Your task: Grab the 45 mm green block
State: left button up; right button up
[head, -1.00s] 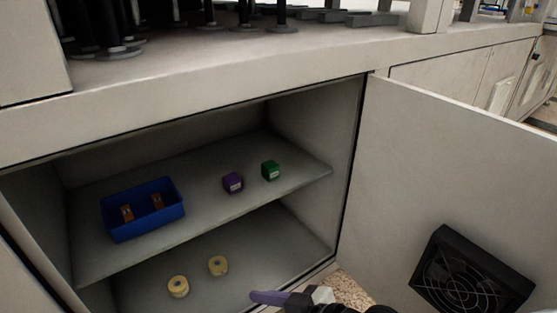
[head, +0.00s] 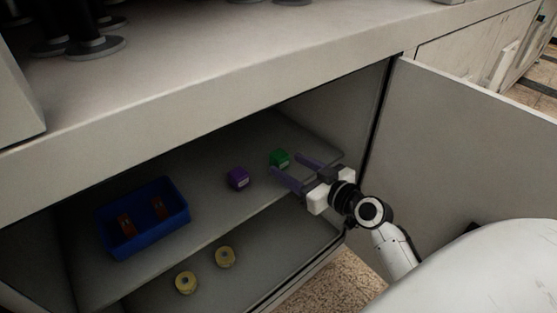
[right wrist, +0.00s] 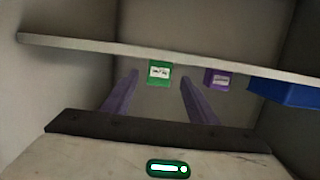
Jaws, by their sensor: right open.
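The green block (head: 279,158) stands on the upper shelf of the open cabinet, with a white label on one face. My right gripper (head: 286,163) is open and empty, its two purple fingers reaching in over the shelf's front edge toward the green block. In the right wrist view, which appears upside down, the green block (right wrist: 158,72) shows ahead, between the lines of the two fingers (right wrist: 158,76). I cannot tell how much gap is left between fingertips and block. My left gripper is not in view.
A purple block (head: 237,178) stands left of the green one. A blue bin (head: 112,241) holding small brown items sits further left. Two yellow rings (head: 225,257) lie on the lower shelf. The open door (head: 470,150) and cabinet side wall bound the right side.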

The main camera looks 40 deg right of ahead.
aim_at(284, 162)
jog(key=shift+b+x, duration=0.65)
jog(key=shift+x, duration=2)
jog(key=shift+d, duration=0.1)
jog(key=c, duration=1.2)
